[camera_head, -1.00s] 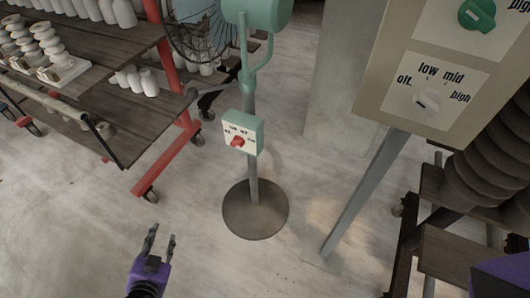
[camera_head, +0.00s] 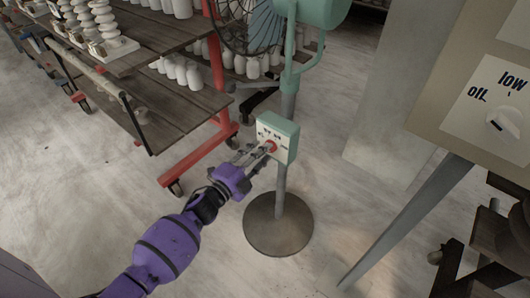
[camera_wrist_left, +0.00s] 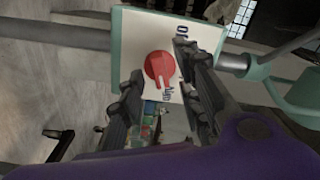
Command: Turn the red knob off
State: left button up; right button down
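The red knob (camera_head: 270,146) sits on the white face of a teal control box (camera_head: 284,137) on the fan's stand. In the left wrist view the red knob (camera_wrist_left: 159,69) shows between the two fingers, on the white panel with printed labels. My left gripper (camera_head: 260,150) is at the front of the box, its fingers apart on either side of the knob. In the left wrist view the left gripper (camera_wrist_left: 160,92) looks open; I cannot tell whether a finger touches the knob. My right gripper is not in view.
A teal stand fan (camera_head: 248,25) rises above the box, on a round base (camera_head: 278,224). A wheeled rack (camera_head: 200,112) with pale pottery stands at the left. The floor between is clear.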

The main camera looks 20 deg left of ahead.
pick_arm(q)
jog(key=shift+x, duration=0.75)
grip_shut()
